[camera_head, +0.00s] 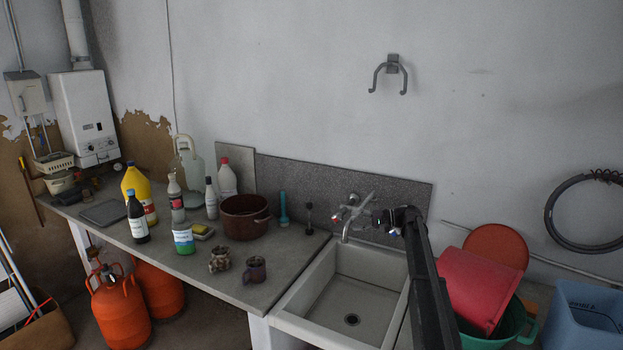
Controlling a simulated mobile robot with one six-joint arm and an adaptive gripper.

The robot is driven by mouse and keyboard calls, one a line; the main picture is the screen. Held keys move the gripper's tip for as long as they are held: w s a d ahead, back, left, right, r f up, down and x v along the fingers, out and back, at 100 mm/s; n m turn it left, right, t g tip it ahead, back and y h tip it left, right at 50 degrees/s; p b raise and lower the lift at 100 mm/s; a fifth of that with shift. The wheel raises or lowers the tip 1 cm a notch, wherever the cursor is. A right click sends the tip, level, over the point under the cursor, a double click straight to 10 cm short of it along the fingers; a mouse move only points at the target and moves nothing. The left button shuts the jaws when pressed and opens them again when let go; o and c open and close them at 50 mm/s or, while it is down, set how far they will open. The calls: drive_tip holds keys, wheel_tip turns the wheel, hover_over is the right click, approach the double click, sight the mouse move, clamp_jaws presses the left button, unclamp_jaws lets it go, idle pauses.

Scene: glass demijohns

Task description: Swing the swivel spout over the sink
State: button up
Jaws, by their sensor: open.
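The tap (354,212) is mounted on the grey speckled splashback behind the sink. Its metal swivel spout (346,232) curves down, with its tip near the sink's back edge. A red mark shows on the tap's left side. The white sink (283,321) has a dark drain in its floor. My dark arm rises from the bottom of the picture, right of the drain. My gripper (384,221) is at its far end, just right of the spout and close to the tap. It is open, small and partly merged with the tap, so contact cannot be told. The arm hides part of the sink's right side.
At right stand a red basin (480,287), a green tub (512,323) and a blue bin (583,315). The sink bowl looks empty.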

drive_tip(key=s+a+f+g+h+b, duration=0.1)
drive_tip(key=s+a+f+h+b, duration=0.15)
drive_tip(key=s+f, duration=0.65)
drive_tip(key=s+a+f+g+h+b, duration=0.1)
drive_tip(key=s+a+f+h, duration=0.3)
drive_tip(key=s, duration=0.9)
drive_tip(key=s+d+f+n+h+b, duration=0.1)
drive_tip(key=s+f+h, duration=0.3)
drive_tip(key=s, duration=0.7)
drive_tip(key=s+d+f+n+h+b, duration=0.2)
drive_tip(key=s+f+h, duration=0.3)
drive_tip(key=s, duration=0.6)
drive_tip(key=shift+s+d+f+g+b, duration=0.15)
drive_tip(key=shift+d+f+g+b, duration=0.25)
drive_tip(key=shift+d, duration=0.35)
